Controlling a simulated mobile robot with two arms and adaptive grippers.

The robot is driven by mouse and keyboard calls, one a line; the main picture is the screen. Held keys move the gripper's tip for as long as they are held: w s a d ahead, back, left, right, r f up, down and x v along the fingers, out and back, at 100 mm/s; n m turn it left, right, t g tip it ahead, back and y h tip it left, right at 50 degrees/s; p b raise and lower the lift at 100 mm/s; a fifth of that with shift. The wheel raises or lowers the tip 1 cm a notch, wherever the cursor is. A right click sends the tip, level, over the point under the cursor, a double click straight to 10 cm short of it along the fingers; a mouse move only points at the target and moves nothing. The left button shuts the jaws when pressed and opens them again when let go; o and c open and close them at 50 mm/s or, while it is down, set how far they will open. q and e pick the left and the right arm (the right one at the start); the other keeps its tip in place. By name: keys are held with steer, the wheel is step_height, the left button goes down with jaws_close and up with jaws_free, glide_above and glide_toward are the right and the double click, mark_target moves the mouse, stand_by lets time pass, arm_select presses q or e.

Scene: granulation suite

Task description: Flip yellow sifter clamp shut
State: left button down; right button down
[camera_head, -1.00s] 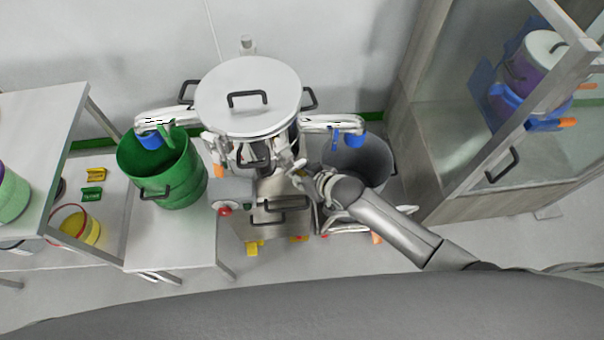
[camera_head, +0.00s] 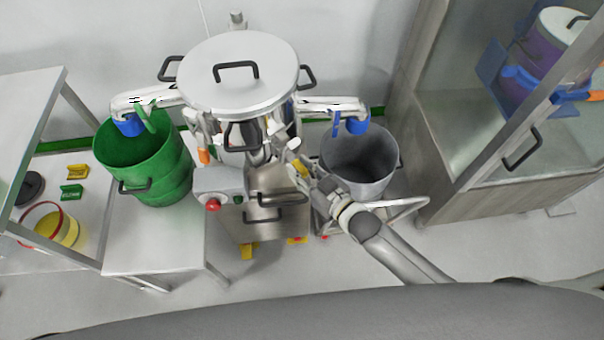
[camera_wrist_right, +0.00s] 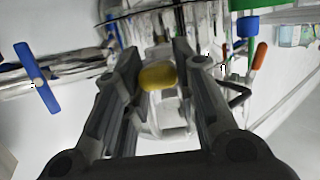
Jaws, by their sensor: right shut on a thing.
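The sifter (camera_head: 238,75) stands in the middle of the head view under a large round lid with a black handle. My right gripper (camera_head: 292,150) reaches up to the right side of its body. In the right wrist view a yellow clamp end (camera_wrist_right: 157,77) sits between the two fingers of my right gripper (camera_wrist_right: 160,75), which are shut on it. The rest of the clamp is hard to make out there, and in the head view the gripper and sifter parts hide it. My left gripper is not in view.
A green drum (camera_head: 145,160) stands on a steel table (camera_head: 160,245) at the left. A grey drum (camera_head: 375,150) stands on the right, close to my right arm. A glass-fronted cabinet (camera_head: 480,140) is further right. A red button (camera_head: 213,204) sits at the sifter's front.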

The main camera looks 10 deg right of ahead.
steer(key=shift+f, duration=0.1)
stand_by(0.5)
steer(key=c, duration=1.2)
jaws_free()
steer(key=shift+o, duration=0.2)
steer(key=v, duration=1.2)
steer(key=shift+f, duration=0.15)
